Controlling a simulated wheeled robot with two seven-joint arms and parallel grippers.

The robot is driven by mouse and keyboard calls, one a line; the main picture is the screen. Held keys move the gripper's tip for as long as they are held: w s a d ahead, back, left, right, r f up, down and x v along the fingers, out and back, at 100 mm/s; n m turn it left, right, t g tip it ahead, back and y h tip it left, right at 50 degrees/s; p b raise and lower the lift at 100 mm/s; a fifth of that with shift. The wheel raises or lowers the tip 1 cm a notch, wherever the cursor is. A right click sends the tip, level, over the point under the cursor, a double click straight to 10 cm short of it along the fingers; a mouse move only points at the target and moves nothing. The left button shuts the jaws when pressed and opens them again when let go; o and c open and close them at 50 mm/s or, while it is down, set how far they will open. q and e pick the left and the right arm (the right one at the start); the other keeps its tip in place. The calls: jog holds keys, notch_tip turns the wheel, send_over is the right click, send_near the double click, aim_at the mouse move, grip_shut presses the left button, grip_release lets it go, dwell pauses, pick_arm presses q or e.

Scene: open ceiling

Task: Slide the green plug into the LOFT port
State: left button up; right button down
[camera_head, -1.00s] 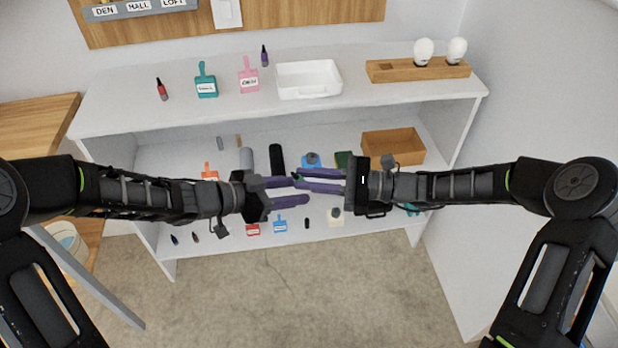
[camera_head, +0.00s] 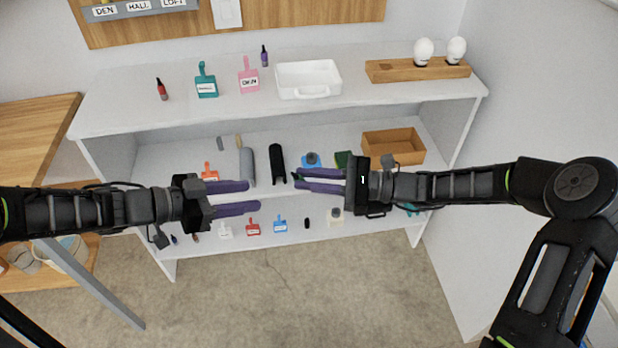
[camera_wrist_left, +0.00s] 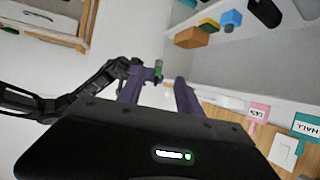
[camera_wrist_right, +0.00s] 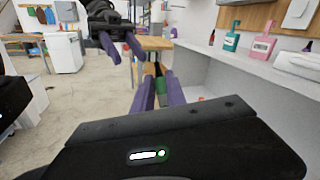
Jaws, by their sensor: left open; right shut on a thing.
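The green plug (camera_wrist_right: 158,70) is small and dark with green on it. My right gripper (camera_head: 299,180) is shut on it, and the plug's tip pokes out past the fingertips to the left in the head view. It also shows in the left wrist view (camera_wrist_left: 158,68). My left gripper (camera_head: 253,197) is open and empty, to the left of the right one with a gap between them. The LOFT label (camera_head: 173,3) is on a grey panel at the top left of the head view. The port itself is cut off by the frame edge.
A white shelf unit (camera_head: 220,110) stands below the wooden wall board (camera_head: 290,12). Its top holds teal and pink tags, bottles, a white tray (camera_head: 308,92) and a wood block with white bulbs. Several small items and a wooden box (camera_head: 393,145) sit on the lower shelf.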

pick_arm(q)
jog(key=s+d+f+n+y, duration=0.1)
jog(key=s+d+f+n, duration=0.1)
jog(key=d+f+n, duration=0.5)
jog(key=s+d+f+n, duration=0.2)
jog(key=d+f, duration=0.1)
jog(key=f, duration=0.9)
jog(key=s+a+f+n+g+y, duration=0.2)
jog(key=s+f+y, duration=0.1)
jog(key=s+f, duration=0.4)
jog(key=s+a+f+n+g+y, duration=0.3)
jog(key=s+f, duration=0.4)
jog(key=s, duration=0.1)
jog(key=shift+s+a+y, duration=0.2)
jog(key=shift+a+y, duration=0.1)
jog(key=shift+a, duration=0.05)
